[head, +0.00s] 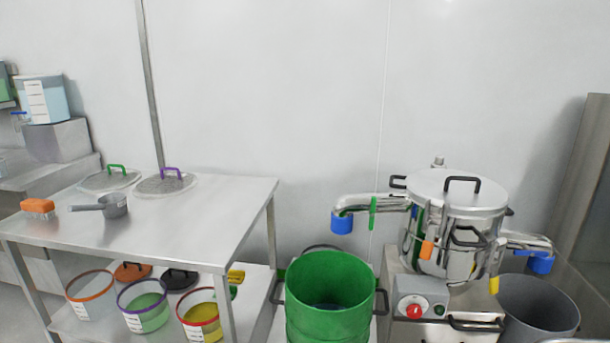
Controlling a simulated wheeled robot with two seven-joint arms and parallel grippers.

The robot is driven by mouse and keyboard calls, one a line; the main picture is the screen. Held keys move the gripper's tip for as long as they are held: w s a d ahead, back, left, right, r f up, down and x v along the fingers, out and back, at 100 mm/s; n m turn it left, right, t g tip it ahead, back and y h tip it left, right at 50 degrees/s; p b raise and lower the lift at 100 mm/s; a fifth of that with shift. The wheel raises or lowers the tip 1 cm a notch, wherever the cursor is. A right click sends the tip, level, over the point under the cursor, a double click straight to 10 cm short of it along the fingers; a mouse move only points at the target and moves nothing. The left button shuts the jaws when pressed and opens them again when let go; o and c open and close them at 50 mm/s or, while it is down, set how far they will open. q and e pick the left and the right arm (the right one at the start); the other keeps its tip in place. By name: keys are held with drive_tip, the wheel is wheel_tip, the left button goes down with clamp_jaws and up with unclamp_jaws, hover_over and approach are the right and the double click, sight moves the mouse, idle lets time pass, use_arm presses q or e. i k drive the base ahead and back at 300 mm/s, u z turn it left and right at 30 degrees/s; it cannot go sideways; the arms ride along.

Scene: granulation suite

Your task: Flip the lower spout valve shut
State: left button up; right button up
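The steel sifter (455,225) stands on its base at the right, with its lid on. Its upper spout (385,201) points left, ends in a blue sleeve (342,223) and carries an upright green lever (373,212) across the pipe. The lower spout (522,241) points right and ends in a blue sleeve (541,264). A yellow tab (494,285) shows low near that spout's root; I cannot tell whether it is the lower valve's lever. Neither of my grippers is in view.
A green bin (328,290) stands below the upper spout, and a grey bin (537,310) below the lower spout. A control box with a red knob (414,311) is under the sifter. A steel table (160,222) with lids, a scoop and a brush stands at left.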

sight(527, 250)
drive_tip(key=z, duration=2)
drive_tip(key=k, duration=0.65)
drive_tip(key=z, duration=1)
drive_tip(key=i, duration=1.9)
drive_tip(key=u, duration=0.25)
drive_tip(key=i, duration=1.7)
drive_tip(key=u, duration=1.85)
drive_tip(key=i, duration=0.75)
drive_tip(key=u, duration=0.6)
